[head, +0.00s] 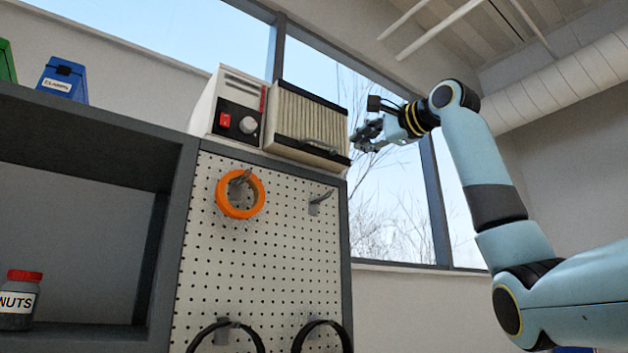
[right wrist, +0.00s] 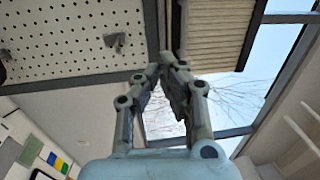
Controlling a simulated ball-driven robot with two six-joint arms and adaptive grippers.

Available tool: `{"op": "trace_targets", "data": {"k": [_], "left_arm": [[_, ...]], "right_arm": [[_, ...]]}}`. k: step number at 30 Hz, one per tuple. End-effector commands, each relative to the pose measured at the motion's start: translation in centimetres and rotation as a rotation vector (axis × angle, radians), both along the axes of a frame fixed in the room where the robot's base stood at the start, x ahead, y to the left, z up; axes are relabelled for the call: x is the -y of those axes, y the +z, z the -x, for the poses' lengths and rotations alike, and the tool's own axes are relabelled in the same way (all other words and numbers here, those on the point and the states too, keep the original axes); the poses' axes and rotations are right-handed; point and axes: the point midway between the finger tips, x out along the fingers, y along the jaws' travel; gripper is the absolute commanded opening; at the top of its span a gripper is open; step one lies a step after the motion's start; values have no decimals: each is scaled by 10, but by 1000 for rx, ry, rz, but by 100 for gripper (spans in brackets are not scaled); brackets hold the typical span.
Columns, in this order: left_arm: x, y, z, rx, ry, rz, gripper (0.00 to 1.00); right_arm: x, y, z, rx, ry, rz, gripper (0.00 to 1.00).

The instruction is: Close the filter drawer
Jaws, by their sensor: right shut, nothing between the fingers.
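The filter drawer (head: 309,122) has a pleated cream front in a dark frame with a handle (head: 318,147) low on it. It is part of the beige machine (head: 212,112) on top of the cabinet, right of the control panel. Its front appears to stand out beyond the panel; how far is hard to tell. My right gripper (head: 362,136) is shut and empty, just right of the drawer in the head view. In the right wrist view its fingertips (right wrist: 168,62) are near the lower-left edge of the pleated filter drawer (right wrist: 215,35); contact cannot be told. My left gripper is out of view.
Below the machine is a white pegboard (head: 270,250) with an orange tape roll (head: 240,193), hooks and dark headbands. Left are grey shelves with a NUTS jar (head: 18,300) and a blue bin (head: 62,80). Windows stand behind; the air around my right arm is open.

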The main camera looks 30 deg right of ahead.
Motion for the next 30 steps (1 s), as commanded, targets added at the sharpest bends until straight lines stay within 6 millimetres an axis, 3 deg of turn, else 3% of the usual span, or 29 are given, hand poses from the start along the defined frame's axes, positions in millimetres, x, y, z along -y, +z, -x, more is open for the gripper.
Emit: {"op": "trace_targets", "data": {"k": [3,7,24,30], "left_arm": [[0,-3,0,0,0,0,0],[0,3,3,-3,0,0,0],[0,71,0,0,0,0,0],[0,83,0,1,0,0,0]], "right_arm": [[4,28,20,58,-8,0,0],[3,37,16,68,-5,0,0],[-7,58,-92,64,-5,-2,0],[-9,59,-111,66,-7,0,0]]}}
